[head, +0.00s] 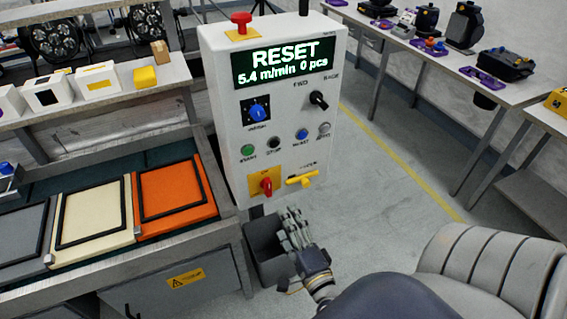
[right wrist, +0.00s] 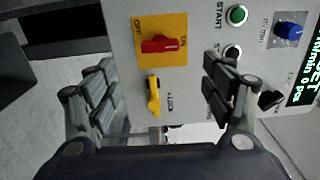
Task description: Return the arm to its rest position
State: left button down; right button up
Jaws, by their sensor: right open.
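My right gripper (head: 297,228) is in front of and just below the lower edge of the white control box (head: 222,110). In the right wrist view my right gripper (right wrist: 158,88) is open, its fingers wide apart with nothing between them. Beyond the fingers are a red rotary switch (right wrist: 160,44) on a yellow plate and a yellow handle (right wrist: 153,95). In the head view the red switch (head: 266,186) and yellow handle (head: 301,180) sit low on the panel. The gripper appears apart from both. My left gripper is not in view.
The box's display (head: 284,62) reads RESET, 5.4 m/min, 0 pcs. A red mushroom button (head: 241,20) is on top. A dark grey bin (head: 264,240) stands beneath, close to my gripper. Coloured trays, including an orange one (head: 176,199), lie left.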

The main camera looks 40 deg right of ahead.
jog(key=shift+f, duration=0.1)
jog(key=s+a+f+n+g+y, duration=0.25)
jog(key=f+n, duration=0.25)
jog(key=f, duration=0.6)
jog(key=s+a+f+n+g+y, duration=0.1)
jog(key=s+a+f+n+g, duration=0.25)
jog(key=f, duration=0.65)
jog(key=s+a+f+n+g+y, duration=0.2)
jog(key=s+f+n, duration=0.25)
jog(key=f, duration=0.65)
jog(key=s+d+f+n+g, duration=0.1)
jog(key=s+f+n+g, duration=0.3)
jog(key=s+f, duration=0.3)
jog(key=s+f+n+g+h, duration=0.1)
jog(key=s+f+n+g, duration=0.3)
jog(key=s, duration=1.1)
notch_tip(320, 180, down, 4)
jog(key=n, duration=0.2)
jog(key=shift+d+r+n, duration=0.25)
jog(key=shift+d+n, duration=0.05)
jog(key=shift+d, duration=0.05)
jog(key=shift+s, duration=0.15)
